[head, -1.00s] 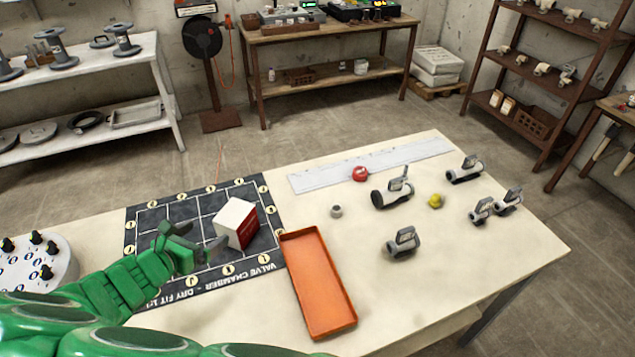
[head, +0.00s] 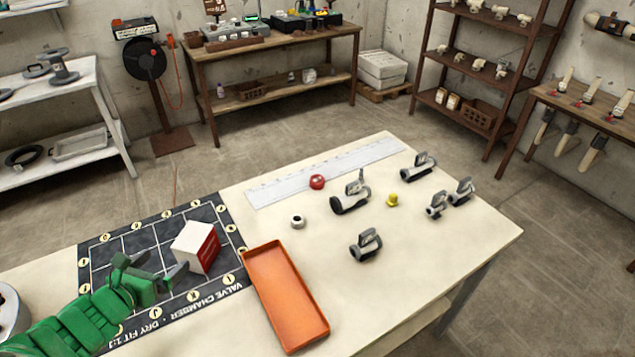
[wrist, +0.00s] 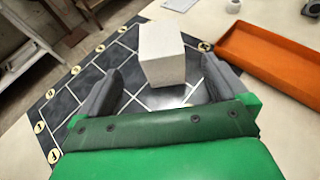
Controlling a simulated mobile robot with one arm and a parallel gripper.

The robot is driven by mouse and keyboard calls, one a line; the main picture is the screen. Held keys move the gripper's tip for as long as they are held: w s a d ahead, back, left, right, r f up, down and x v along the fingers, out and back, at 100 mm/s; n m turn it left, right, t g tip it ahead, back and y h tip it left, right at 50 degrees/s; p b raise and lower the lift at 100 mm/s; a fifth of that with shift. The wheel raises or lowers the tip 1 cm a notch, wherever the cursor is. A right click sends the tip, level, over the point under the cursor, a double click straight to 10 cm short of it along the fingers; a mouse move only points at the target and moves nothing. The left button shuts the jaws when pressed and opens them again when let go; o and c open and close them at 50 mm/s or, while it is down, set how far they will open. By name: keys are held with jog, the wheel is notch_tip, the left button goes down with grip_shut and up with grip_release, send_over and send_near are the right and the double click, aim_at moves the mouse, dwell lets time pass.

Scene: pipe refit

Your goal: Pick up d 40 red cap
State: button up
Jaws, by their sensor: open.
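The red cap (head: 317,182) rests on the table at the near edge of the long pale ruler strip, left of a grey pipe fitting. It does not show in the wrist view. My gripper (head: 158,268) is over the dark valve chamber mat, well to the left of the cap and nearer to me. In the wrist view my gripper (wrist: 160,90) has its two grey fingers wide apart and nothing held between them. A white and red box (wrist: 161,55) stands just beyond the fingertips, and it also shows in the head view (head: 195,247).
An orange tray (head: 322,324) lies right of the mat (head: 97,255). A small grey ring (head: 298,221), a yellow cap (head: 392,200) and several grey valve fittings (head: 366,245) stand on the table (head: 420,270). The right front of the table is clear.

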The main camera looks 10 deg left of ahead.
jog(key=shift+c, duration=0.5)
jog(key=shift+c, duration=1)
jog(key=shift+m+t+y, duration=0.4)
jog(key=shift+t, duration=0.2)
jog(key=w, duration=0.4)
jog(key=w+d, duration=0.1)
jog(key=w, duration=0.8)
jog(key=shift+w+d+r, duration=0.25)
jog(key=shift+w+r, duration=0.15)
jog(key=w+d+f, duration=0.1)
jog(key=w+d, duration=0.4)
jog(key=w, duration=0.5)
jog(key=g, duration=0.1)
send_near(317, 180)
jog(key=shift+a+f+m+h, duration=0.1)
jog(key=shift+f+m+h, duration=0.1)
jog(key=shift+m+h, duration=0.15)
jog(key=shift+x, duration=3.85)
